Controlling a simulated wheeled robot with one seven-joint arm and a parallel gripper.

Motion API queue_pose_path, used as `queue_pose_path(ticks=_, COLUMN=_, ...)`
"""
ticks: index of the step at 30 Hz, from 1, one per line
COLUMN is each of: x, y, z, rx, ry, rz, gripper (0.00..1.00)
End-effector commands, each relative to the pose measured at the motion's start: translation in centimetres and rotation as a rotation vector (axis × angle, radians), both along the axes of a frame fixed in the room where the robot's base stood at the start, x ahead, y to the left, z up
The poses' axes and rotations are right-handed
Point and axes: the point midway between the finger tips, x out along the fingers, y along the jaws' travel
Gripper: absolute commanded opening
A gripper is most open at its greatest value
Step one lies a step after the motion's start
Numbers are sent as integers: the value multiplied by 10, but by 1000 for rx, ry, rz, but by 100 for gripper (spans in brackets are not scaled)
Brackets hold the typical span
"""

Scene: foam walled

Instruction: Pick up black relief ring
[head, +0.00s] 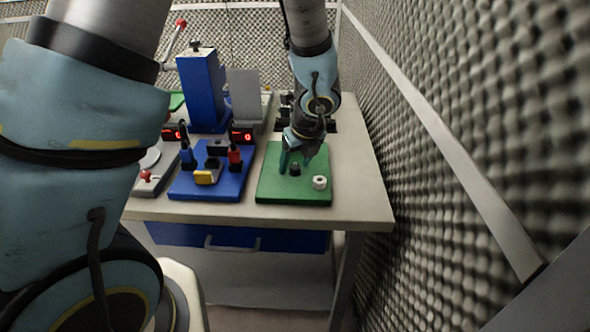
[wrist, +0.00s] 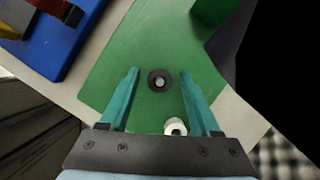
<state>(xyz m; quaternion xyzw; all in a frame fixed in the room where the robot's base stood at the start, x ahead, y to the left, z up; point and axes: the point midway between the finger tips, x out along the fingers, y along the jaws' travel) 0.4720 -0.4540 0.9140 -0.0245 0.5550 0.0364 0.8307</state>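The black relief ring (wrist: 159,80) lies on the green board, with a paler round centre. In the head view a small black piece (head: 295,170) on the green board (head: 270,187) looks like the same ring. My gripper (wrist: 158,72) is open and empty, its two teal fingers spread to either side of the ring in the wrist view. In the head view my gripper (head: 297,162) hangs over the board close to the black piece. I cannot tell how high the fingertips are above the board.
A white ring (head: 319,183) lies on the green board near its front right; it also shows in the wrist view (wrist: 175,127). A blue board (head: 215,190) with several coloured parts is to the left. A grey foam wall (head: 440,130) rises right of the table (head: 365,190).

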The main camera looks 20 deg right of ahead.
Motion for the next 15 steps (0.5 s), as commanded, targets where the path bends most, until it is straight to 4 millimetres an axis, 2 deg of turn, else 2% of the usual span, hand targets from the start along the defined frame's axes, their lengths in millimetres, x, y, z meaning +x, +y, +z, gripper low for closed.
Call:
queue_pose_path(ticks=2, x=0, y=0, z=0, rx=0, ry=0, rz=0, gripper=53)
queue_pose_path(ticks=15, x=0, y=0, z=0, rx=0, ry=0, rz=0, gripper=3)
